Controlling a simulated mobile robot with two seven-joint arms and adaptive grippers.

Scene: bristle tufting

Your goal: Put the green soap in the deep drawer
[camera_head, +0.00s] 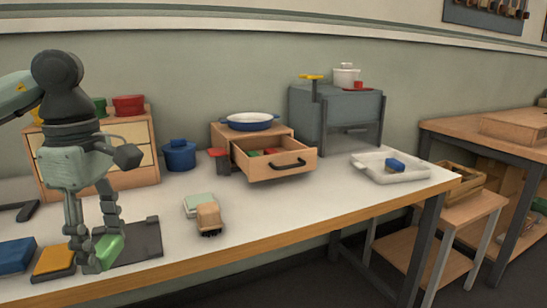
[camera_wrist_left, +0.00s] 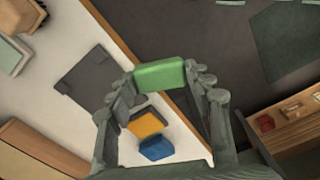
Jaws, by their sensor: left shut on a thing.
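My left gripper (camera_head: 101,252) is shut on the green soap (camera_head: 110,250) and holds it over the front left of the table, near the dark flat plate (camera_head: 140,243). In the left wrist view the green soap (camera_wrist_left: 160,75) sits between the two fingertips. An open wooden drawer (camera_head: 283,172) with a dark handle stands out from a low cabinet at the middle back, with green and red things inside. A taller drawer cabinet (camera_head: 145,163) stands at the back left, partly hidden by my arm. I cannot tell for sure which drawer is the deep one. My right gripper is not in view.
A blue pot (camera_head: 179,156) and a red-topped dark container (camera_head: 220,162) stand left of the open drawer. A brush (camera_head: 209,217) and a pale block (camera_head: 196,203) lie mid-table. An orange-topped block (camera_head: 54,261) is beside the gripper. A white tray (camera_head: 388,175) is at the right.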

